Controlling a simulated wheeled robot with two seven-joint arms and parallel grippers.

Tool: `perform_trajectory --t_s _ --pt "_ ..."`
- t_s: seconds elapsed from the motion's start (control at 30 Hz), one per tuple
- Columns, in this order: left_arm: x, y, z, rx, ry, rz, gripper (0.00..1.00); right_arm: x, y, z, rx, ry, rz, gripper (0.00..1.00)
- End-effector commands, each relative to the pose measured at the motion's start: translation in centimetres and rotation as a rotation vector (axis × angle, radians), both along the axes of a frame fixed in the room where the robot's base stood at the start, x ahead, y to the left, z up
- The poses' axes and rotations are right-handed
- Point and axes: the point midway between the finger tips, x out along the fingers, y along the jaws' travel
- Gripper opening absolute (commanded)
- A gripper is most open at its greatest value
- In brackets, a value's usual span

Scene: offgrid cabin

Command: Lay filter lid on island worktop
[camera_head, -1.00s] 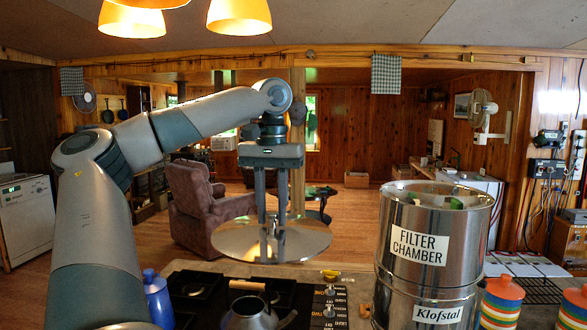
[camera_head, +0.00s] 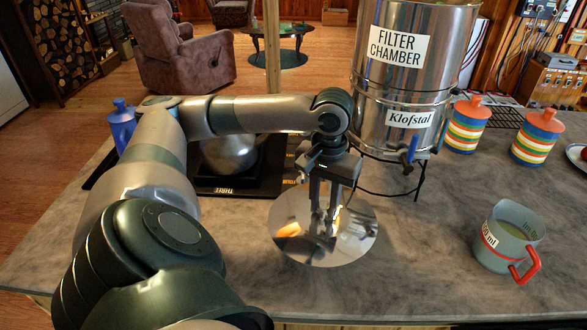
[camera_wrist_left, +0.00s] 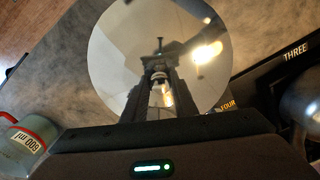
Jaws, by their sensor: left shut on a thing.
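The filter lid (camera_head: 352,245) is a round, mirror-like steel disc, lying flat in the head view over the front middle of the grey island worktop (camera_head: 220,265). My left gripper (camera_head: 325,218) points down from above and is shut on the lid near its centre. The part it grips is mostly hidden by the fingers. In the left wrist view the lid (camera_wrist_left: 120,50) sits in front of the fingers, with worktop around it. I cannot tell whether the lid touches the worktop or hovers just above it. My right gripper is not in view.
The steel filter chamber (camera_head: 372,85) stands behind the lid, its tap (camera_head: 411,150) facing forward. A measuring jug (camera_head: 505,240) stands at right and striped jars (camera_head: 466,128) behind it. A kettle (camera_head: 228,155) sits on the hob at left. Worktop between lid and jug is clear.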

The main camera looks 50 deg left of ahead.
Motion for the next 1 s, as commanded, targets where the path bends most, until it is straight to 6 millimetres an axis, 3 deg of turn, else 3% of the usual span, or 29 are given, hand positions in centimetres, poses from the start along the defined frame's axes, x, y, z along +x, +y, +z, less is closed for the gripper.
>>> perform_trajectory --t_s 0.03,0.3,0.5,0.7,1.0 --pt "0.7 -2.2 -0.6 -0.007 -0.006 -0.039 0.0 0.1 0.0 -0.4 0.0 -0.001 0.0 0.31" --pt "2.6 -12.0 -2.2 -0.002 -0.006 -0.243 0.0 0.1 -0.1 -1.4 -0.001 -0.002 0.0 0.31" --pt "2.9 -17.9 -2.4 0.0 -0.004 -0.382 0.0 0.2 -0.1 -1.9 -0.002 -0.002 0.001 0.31" --pt "2.8 -20.5 -2.4 0.001 0.0 -0.452 0.0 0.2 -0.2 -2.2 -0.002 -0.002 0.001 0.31" --pt "2.8 -20.8 -2.4 0.0 0.001 -0.459 0.0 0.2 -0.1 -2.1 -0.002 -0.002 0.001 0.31"
